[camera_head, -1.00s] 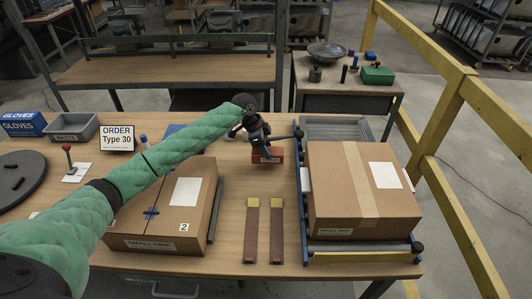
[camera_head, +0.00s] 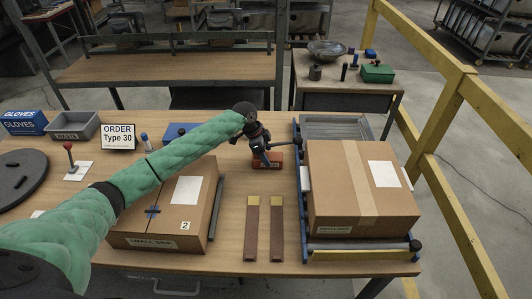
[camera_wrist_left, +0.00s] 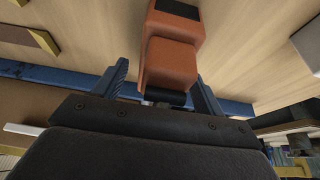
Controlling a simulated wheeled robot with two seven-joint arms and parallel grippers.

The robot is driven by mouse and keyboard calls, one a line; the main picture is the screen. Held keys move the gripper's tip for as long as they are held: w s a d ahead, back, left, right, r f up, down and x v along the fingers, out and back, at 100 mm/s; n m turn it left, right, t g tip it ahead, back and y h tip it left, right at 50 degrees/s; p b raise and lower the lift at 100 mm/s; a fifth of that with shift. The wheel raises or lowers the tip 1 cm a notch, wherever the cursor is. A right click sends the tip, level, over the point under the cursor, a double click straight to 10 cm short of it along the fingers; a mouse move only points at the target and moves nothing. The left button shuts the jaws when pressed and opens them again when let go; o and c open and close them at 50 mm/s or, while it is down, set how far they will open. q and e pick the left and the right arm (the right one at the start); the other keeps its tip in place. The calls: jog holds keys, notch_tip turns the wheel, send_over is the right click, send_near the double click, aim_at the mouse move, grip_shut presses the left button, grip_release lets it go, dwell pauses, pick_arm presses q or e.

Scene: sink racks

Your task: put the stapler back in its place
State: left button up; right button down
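The stapler, an orange-red block with dark ends, lies on the wooden table between the two cartons. It shows in the head view (camera_head: 270,164) and large in the left wrist view (camera_wrist_left: 172,62). My left gripper (camera_head: 268,153) is right above and behind it and partly hides it. In the left wrist view, my left gripper's two blue fingers (camera_wrist_left: 162,90) are spread on either side of the stapler's near end. A gap shows at the left finger; the right finger is close to it. My right gripper is out of view.
A carton (camera_head: 182,196) stands left of the stapler and a larger carton (camera_head: 336,190) stands on a blue-railed rack at right. Two brown strips with yellow ends (camera_head: 264,232) lie in front. An order sign (camera_head: 118,137) and grey bin (camera_head: 78,126) stand at left.

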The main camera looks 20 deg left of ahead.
pick_arm(q)
jog(key=shift+a+r, duration=0.2)
jog(key=shift+r, duration=0.2)
jog(key=b+v, duration=0.3)
jog(key=v, duration=0.8)
jog(key=shift+r, duration=0.15)
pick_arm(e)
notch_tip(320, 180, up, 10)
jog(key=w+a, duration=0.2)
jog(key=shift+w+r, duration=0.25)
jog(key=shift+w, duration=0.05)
pick_arm(q)
jog(key=shift+r, duration=0.1)
